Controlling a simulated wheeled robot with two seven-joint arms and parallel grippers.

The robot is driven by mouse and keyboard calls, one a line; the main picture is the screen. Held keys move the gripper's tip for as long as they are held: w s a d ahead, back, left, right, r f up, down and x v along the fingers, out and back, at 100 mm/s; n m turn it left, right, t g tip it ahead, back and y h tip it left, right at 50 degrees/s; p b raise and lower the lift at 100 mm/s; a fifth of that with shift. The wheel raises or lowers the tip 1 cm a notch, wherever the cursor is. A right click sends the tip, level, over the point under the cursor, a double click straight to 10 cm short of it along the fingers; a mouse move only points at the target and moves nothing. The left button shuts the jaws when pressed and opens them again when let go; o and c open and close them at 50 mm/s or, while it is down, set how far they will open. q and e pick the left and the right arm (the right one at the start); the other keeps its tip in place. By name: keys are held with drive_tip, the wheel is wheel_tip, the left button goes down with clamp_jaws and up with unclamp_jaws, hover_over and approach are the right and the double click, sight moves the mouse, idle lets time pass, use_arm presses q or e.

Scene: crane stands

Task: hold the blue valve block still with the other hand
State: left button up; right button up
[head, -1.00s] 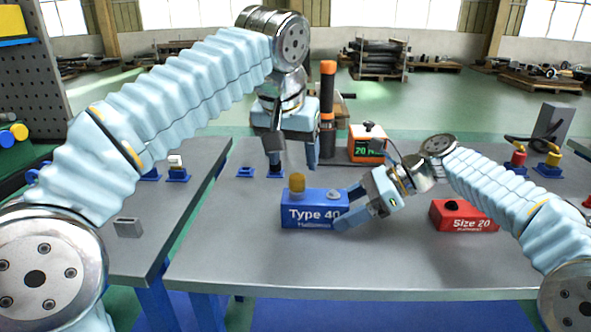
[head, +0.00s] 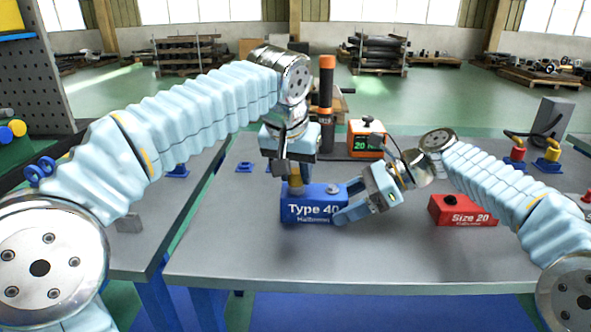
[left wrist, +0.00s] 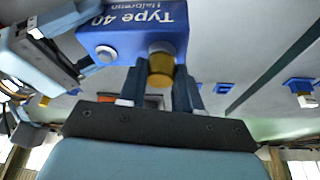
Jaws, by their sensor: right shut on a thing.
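The blue valve block (head: 306,208), marked Type 40, is on the grey table with a brass-coloured cap (head: 295,183) upright at its left end. My right gripper (head: 343,208) is shut on the block's right end. My left gripper (head: 293,172) points down over the cap. In the left wrist view its two fingers (left wrist: 160,88) are open on either side of the cap (left wrist: 161,69); contact with it is not clear. The block (left wrist: 130,32) and my right gripper (left wrist: 60,45) also show there.
A red block (head: 463,211) marked Size 20 sits to the right. An orange display box (head: 366,139) and a dark post with an orange top (head: 326,95) stand behind. Small blue fixtures (head: 245,167) lie at the back. The table's front is clear.

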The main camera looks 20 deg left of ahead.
use_arm(q)
clamp_jaws()
drive_tip(key=m+h, duration=0.1)
drive_tip(key=m, duration=0.2)
drive_tip(key=shift+a, duration=0.15)
drive_tip(key=shift+m+h, duration=0.5)
drive_tip(key=shift+m, duration=0.6)
drive_tip(key=m, duration=0.2)
drive_tip(key=m+g+h, duration=0.1)
drive_tip(key=m, duration=0.2)
drive_tip(key=shift+w+g+h, duration=0.1)
drive_tip(key=shift+g+h, duration=0.2)
drive_tip(key=m, duration=0.2)
drive_tip(key=m+g, duration=0.1)
drive_tip(key=m, duration=0.2)
drive_tip(key=shift+w+a+g+h, duration=0.1)
drive_tip(key=shift+g+h, duration=0.2)
drive_tip(key=shift+h, duration=0.1)
